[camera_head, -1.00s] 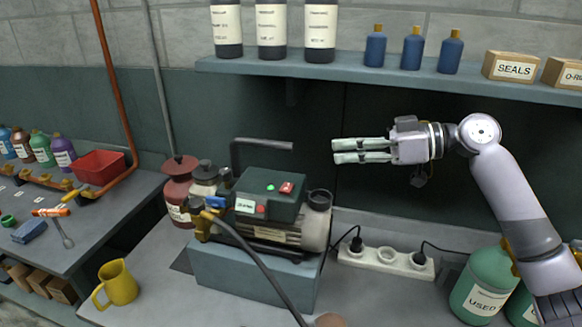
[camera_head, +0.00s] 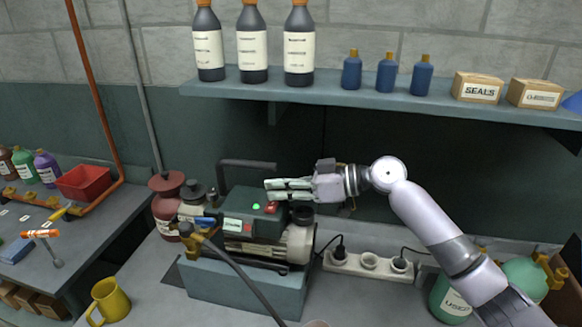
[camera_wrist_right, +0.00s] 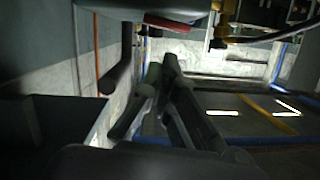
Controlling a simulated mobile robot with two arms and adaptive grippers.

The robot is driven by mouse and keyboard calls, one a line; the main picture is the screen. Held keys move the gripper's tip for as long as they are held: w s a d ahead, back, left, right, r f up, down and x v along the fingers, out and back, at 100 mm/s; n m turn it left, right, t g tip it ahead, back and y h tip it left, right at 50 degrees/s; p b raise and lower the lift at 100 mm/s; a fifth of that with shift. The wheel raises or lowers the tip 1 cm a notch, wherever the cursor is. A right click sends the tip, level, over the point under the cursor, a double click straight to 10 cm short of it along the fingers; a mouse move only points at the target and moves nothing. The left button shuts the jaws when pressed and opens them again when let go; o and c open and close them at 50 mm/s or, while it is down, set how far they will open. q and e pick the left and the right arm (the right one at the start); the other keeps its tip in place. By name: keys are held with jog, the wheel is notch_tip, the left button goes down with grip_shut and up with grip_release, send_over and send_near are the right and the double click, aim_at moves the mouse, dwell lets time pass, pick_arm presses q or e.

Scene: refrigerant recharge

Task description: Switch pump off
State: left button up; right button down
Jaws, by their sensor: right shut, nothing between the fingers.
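The vacuum pump (camera_head: 250,228) sits on a blue-grey block, with a dark green top box. A lit green lamp (camera_head: 256,206) and a red switch (camera_head: 271,208) show on top of the box. My right gripper (camera_head: 267,189) is shut and empty. Its fingertips point left and appear just above and behind the red switch; whether they touch it I cannot tell. In the right wrist view the shut fingers (camera_wrist_right: 160,75) show dark, and a red part, likely the switch (camera_wrist_right: 168,22), is above them. My left gripper is not in view.
A shelf (camera_head: 400,98) with bottles and boxes runs above my right arm. A power strip (camera_head: 368,262) lies right of the pump. A hose crosses in front of the pump. A dark red bottle (camera_head: 165,205) stands left of it. A yellow jug (camera_head: 109,300) stands at front left.

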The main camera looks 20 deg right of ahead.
jog(key=shift+s+f, duration=0.2)
jog(key=shift+f, duration=0.6)
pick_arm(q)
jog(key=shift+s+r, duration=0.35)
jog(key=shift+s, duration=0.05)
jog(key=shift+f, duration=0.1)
